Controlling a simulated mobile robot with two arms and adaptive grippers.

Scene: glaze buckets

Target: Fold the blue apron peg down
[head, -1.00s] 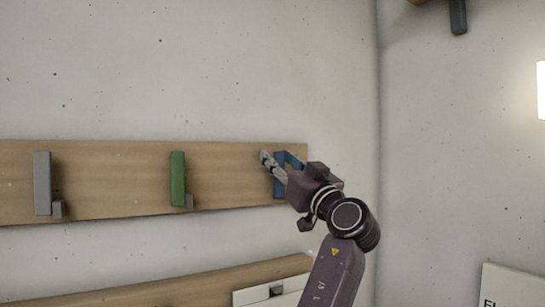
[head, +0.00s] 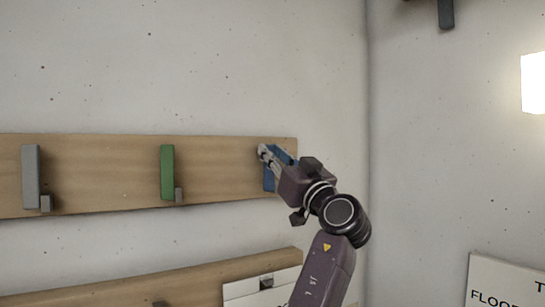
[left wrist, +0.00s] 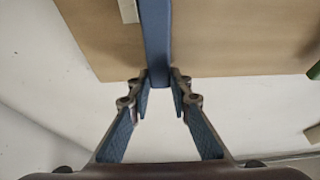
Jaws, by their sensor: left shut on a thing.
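The blue apron peg (head: 268,181) is at the right end of the upper wooden board on the wall. Its upper part leans out from the board, and my gripper partly covers it. In the left wrist view the peg (left wrist: 157,42) is a blue bar running down between the fingertips. My left gripper (head: 264,153) is at the peg's upper end. In the left wrist view its fingers (left wrist: 160,80) are closed on the end of the bar, one on each side. My right gripper is not in view.
A green peg (head: 167,172) and a grey peg (head: 31,177) stand upright on the same wooden board (head: 105,170). A lower board (head: 190,282) carries a white card (head: 245,291). A bright lamp (head: 533,83) and a sign (head: 500,290) are on the right wall.

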